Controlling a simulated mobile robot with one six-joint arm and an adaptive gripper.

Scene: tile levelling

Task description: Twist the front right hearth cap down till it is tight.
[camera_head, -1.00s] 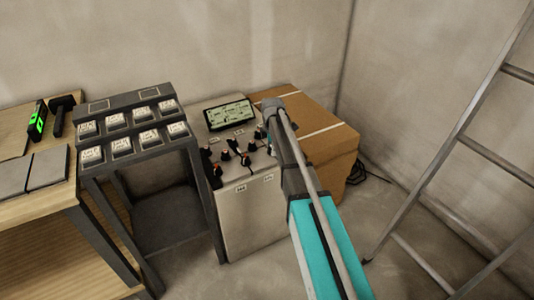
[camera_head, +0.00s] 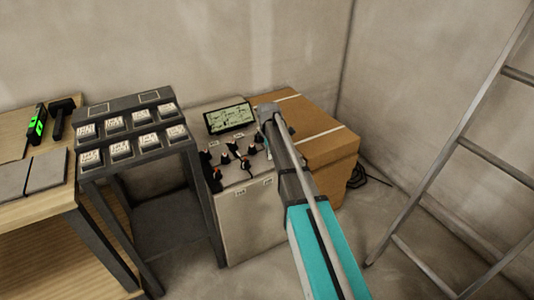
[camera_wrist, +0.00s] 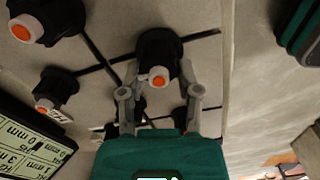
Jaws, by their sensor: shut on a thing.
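In the wrist view a black cap (camera_wrist: 160,48) with an orange-tipped stem stands on the pale grey hearth tiles. My gripper (camera_wrist: 160,72) has its two grey fingers closed on this cap, one on each side. In the head view several black caps with orange tips (camera_head: 246,163) stand on top of the pale hearth block (camera_head: 247,215). My arm covers the right side of the hearth there and hides the fingers and the held cap. The held cap's exact place on the hearth and any gap under it cannot be told.
Other caps stand near the held one, at upper left (camera_wrist: 45,20) and left (camera_wrist: 54,90). A display (camera_head: 230,117) stands at the hearth's back. A cardboard box (camera_head: 315,140) is to the right, a dark rack (camera_head: 130,125) to the left, a ladder (camera_head: 450,150) far right.

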